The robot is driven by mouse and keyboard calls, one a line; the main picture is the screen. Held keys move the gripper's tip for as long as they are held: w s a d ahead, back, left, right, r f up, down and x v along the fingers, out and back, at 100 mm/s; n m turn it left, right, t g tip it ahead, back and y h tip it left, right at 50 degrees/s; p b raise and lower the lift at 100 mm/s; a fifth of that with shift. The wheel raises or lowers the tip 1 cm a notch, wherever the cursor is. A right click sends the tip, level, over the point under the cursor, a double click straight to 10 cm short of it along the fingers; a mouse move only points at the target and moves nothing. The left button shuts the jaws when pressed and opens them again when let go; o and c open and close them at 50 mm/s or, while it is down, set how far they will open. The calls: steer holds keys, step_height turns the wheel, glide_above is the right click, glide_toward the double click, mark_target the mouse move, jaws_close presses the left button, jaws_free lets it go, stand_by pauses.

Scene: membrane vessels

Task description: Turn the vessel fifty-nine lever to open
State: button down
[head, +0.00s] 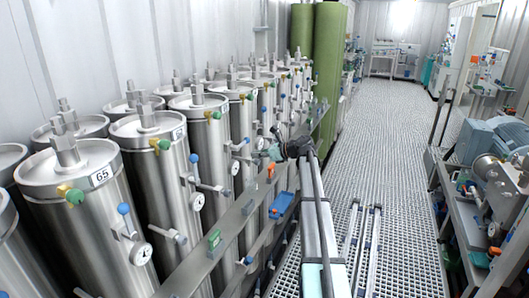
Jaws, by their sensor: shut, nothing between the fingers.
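Tall steel vessels stand in rows on the left in the head view. The nearest front one (85,235) has a label reading 65; the one behind it (160,180) has a label too small to read surely. I cannot read a 59 on any vessel. My gripper (267,153) is shut and empty, beside the row's middle vessels. Whether it touches a lever is too small to tell.
Green columns (327,60) stand beyond. The grated aisle (385,150) is clear on the right, beside a rack with a blue motor (492,140).

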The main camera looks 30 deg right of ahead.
mark_target(242, 144)
steer(key=w+a+r+p, duration=0.2)
steer(key=w, duration=0.1)
steer(key=shift+a+r, duration=0.15)
steer(key=shift+r, duration=0.2)
